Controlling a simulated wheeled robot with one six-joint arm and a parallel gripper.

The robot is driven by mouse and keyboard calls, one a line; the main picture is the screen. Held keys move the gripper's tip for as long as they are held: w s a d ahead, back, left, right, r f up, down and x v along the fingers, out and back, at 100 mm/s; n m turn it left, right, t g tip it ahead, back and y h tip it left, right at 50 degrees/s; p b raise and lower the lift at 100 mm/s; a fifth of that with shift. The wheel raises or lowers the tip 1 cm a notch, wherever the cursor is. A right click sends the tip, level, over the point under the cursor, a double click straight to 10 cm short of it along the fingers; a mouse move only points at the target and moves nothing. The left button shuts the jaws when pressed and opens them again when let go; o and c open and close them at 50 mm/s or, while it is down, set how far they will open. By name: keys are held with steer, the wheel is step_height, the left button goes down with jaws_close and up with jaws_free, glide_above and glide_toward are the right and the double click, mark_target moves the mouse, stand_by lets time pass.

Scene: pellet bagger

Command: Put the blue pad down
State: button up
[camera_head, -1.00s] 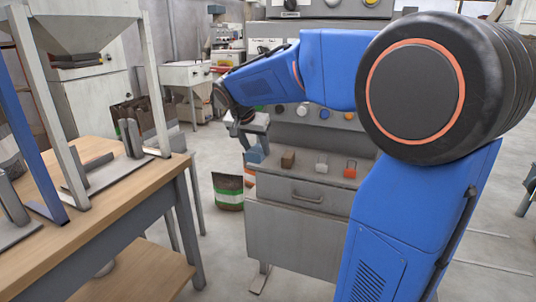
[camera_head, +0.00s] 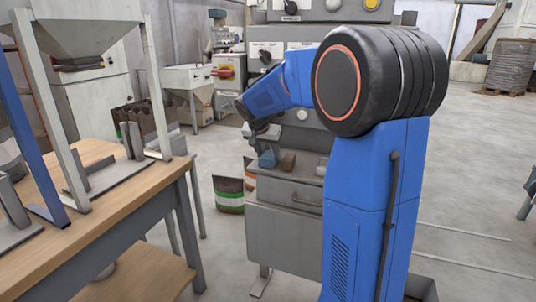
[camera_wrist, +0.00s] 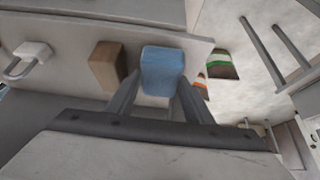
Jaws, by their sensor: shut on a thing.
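The blue pad (camera_head: 267,159) is at the left end of the grey machine's front ledge, just left of the brown block (camera_head: 288,161). My gripper (camera_head: 262,138) is above it in the head view. In the wrist view, the blue pad (camera_wrist: 162,67) is between the fingertips of my gripper (camera_wrist: 158,88), which is shut on it. The brown block (camera_wrist: 106,66) is to its left with a small gap. I cannot tell whether the pad touches the ledge.
The grey ledge (camera_wrist: 75,25) also bears a white padlock (camera_wrist: 32,55). A green-banded bag (camera_head: 229,194) stands on the floor left of the machine. A wooden table (camera_head: 120,205) with a hopper frame is at the left. My arm hides the ledge's right part.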

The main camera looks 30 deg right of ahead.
steer(key=o, duration=1.1)
steer(key=shift+w+d, duration=0.1)
steer(key=shift+d, duration=0.05)
steer(key=shift+f, duration=0.2)
steer(key=s+v, duration=0.1)
steer(key=v, duration=1.6)
steer(key=s+a+f+n+y, duration=0.1)
steer(key=s+a+f+n, duration=0.2)
steer(key=s+f, duration=0.3)
steer(key=s+a+f+n+y, duration=0.2)
steer(key=s+a+f+n, duration=0.2)
steer(key=s, duration=1.2)
steer(key=s+a+f+n+t+y, duration=0.1)
steer(key=s+a+f+n, duration=0.2)
steer(key=s+f, duration=0.6)
steer(key=s+a, duration=0.2)
steer(key=shift+s+f+y, duration=0.25)
steer(key=shift+s+y, duration=0.05)
steer(key=shift+y, duration=0.1)
steer(key=shift+o, duration=0.5)
steer(key=shift+r, duration=0.1)
